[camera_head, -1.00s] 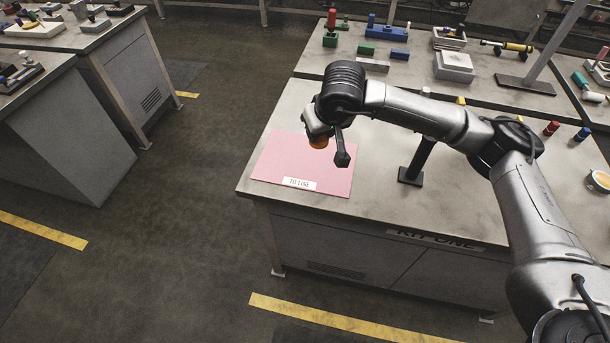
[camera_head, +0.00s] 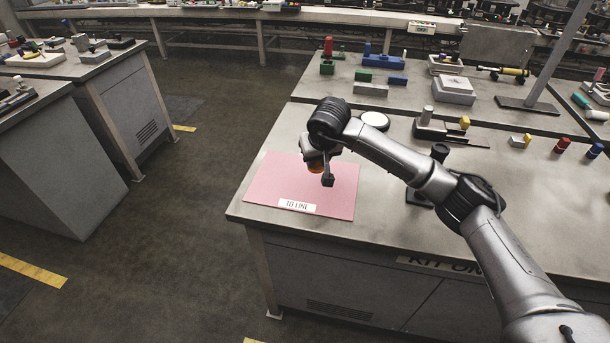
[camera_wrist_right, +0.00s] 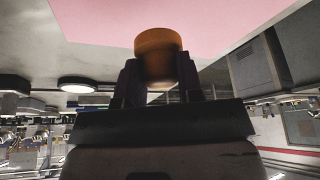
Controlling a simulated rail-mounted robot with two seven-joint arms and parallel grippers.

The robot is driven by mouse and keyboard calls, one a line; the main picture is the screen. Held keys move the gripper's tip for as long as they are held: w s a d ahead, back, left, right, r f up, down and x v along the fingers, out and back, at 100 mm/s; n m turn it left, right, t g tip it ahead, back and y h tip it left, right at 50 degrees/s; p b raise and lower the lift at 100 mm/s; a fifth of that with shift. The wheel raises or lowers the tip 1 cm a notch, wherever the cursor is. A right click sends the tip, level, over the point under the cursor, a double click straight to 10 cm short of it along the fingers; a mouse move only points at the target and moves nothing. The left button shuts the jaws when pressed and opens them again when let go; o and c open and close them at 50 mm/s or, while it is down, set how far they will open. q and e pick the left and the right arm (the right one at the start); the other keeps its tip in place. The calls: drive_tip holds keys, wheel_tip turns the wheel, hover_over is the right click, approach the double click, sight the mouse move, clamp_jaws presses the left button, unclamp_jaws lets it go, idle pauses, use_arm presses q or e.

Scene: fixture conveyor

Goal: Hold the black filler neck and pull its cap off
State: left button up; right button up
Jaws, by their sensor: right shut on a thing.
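My right gripper (camera_head: 317,163) is above the pink mat (camera_head: 335,203). It is shut on an orange cap (camera_head: 315,168). In the right wrist view, the cap (camera_wrist_right: 158,55) sits between the two dark fingers (camera_wrist_right: 158,80), with pink beyond it. I cannot tell whether the cap touches the mat. A black upright piece (camera_head: 440,152), probably the filler neck, stands on the table to the right of the mat. My right arm hides its middle, and no cap shows on its top. My left gripper is not in view.
The mat has a "TO LINE" label (camera_head: 297,205) at its front. Behind my arm are a round white-topped thing (camera_head: 375,120) and a grey fixture (camera_head: 450,133). Red (camera_head: 563,145) and blue (camera_head: 595,150) pieces stand at right. The tabletop in front of the arm is clear.

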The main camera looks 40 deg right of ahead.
drive_tip(key=w, duration=0.1)
drive_tip(key=w+a+f, duration=0.1)
drive_tip(key=w+f, duration=0.1)
drive_tip(key=shift+a+f+b, duration=0.1)
drive_tip(key=shift+a+b, duration=0.2)
drive_tip(key=shift+b, duration=0.05)
drive_tip(key=shift+s+f+b, duration=0.1)
drive_tip(key=shift+f+b, duration=0.7)
drive_tip(key=shift+f, duration=1.2)
drive_tip(key=o, duration=1)
drive_tip(key=shift+f, duration=0.1)
